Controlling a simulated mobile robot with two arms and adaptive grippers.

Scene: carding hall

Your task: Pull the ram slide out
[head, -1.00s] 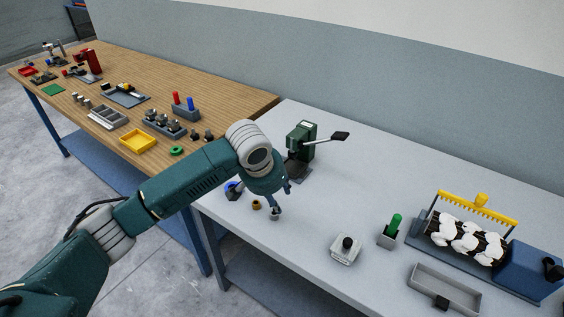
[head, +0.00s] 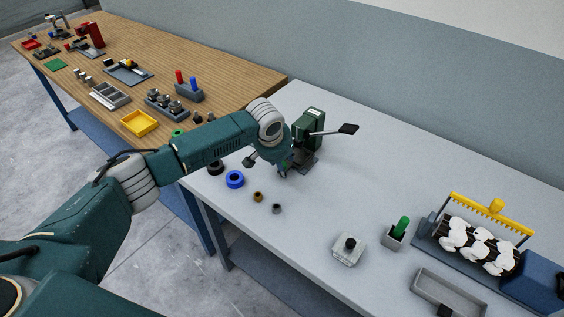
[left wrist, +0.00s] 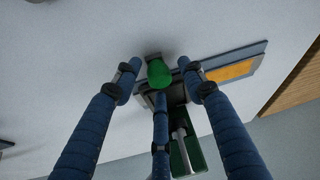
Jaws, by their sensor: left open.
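The green press (head: 308,124) stands on the grey bench with a lever ending in a black grip on its right. In the left wrist view its green body (left wrist: 192,152) shows at the bottom, with a pale bar in it. A round green knob (left wrist: 159,73) on a short grey stub lies between the fingertips of my left gripper (left wrist: 159,80). The three fingers are open around the knob; I cannot tell if they touch it. In the head view my left gripper (head: 283,170) is at the press's front left, partly hidden by my wrist. I cannot make out which part is the ram slide.
A blue ring (head: 235,179), a black ring (head: 215,168) and two small brass and grey pieces lie left of and before the press. A grey box with a black knob (head: 348,250) stands further right. The bench between is clear. A wooden table (head: 190,65) adjoins on the left.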

